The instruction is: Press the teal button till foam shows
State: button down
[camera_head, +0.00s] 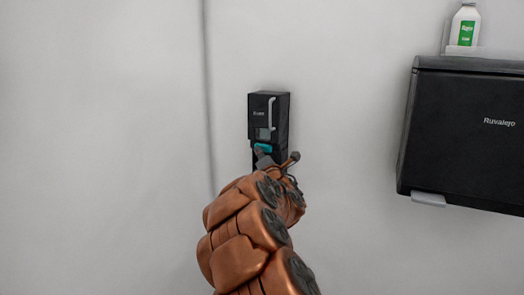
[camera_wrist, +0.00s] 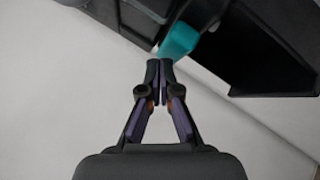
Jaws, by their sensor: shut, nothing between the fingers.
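The teal button (camera_head: 263,147) is on the lower front of a black wall dispenser (camera_head: 260,108). In the wrist view the teal button (camera_wrist: 178,40) lies just beyond my fingertips, and the dark dispenser body (camera_wrist: 262,50) surrounds it. My gripper (camera_head: 264,156) is right below the button in the head view, and it also shows in the wrist view (camera_wrist: 159,66). Its fingers are shut with nothing between them. The tips are at or very near the button; I cannot tell whether they touch it. I see no foam.
A large black wall unit (camera_head: 465,125) marked Ruvalejo is at the right. A white bottle with a green label (camera_head: 465,25) stands above it on a small shelf. A vertical seam (camera_head: 208,80) runs down the pale wall. The wall on the left is bare.

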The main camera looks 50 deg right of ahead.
jog(key=shift+w+d, duration=0.25)
jog(key=shift+d, duration=0.5)
dwell(1.3)
jog(key=shift+a, duration=0.1)
jog(key=shift+s+a+b, duration=0.2)
jog(key=shift+a+b, duration=0.2)
jog(key=shift+a, duration=0.1)
jog(key=shift+s+a+b, duration=0.2)
jog(key=shift+a+b, duration=0.2)
jog(key=shift+a, duration=0.1)
jog(key=shift+a, duration=0.15)
jog(key=a+b, duration=0.1)
jog(key=a, duration=0.1)
jog(key=s+a+b, duration=0.1)
jog(key=a+b, duration=0.1)
jog(key=shift+s+a, duration=0.2)
jog(key=shift+a, duration=0.1)
dwell(1.4)
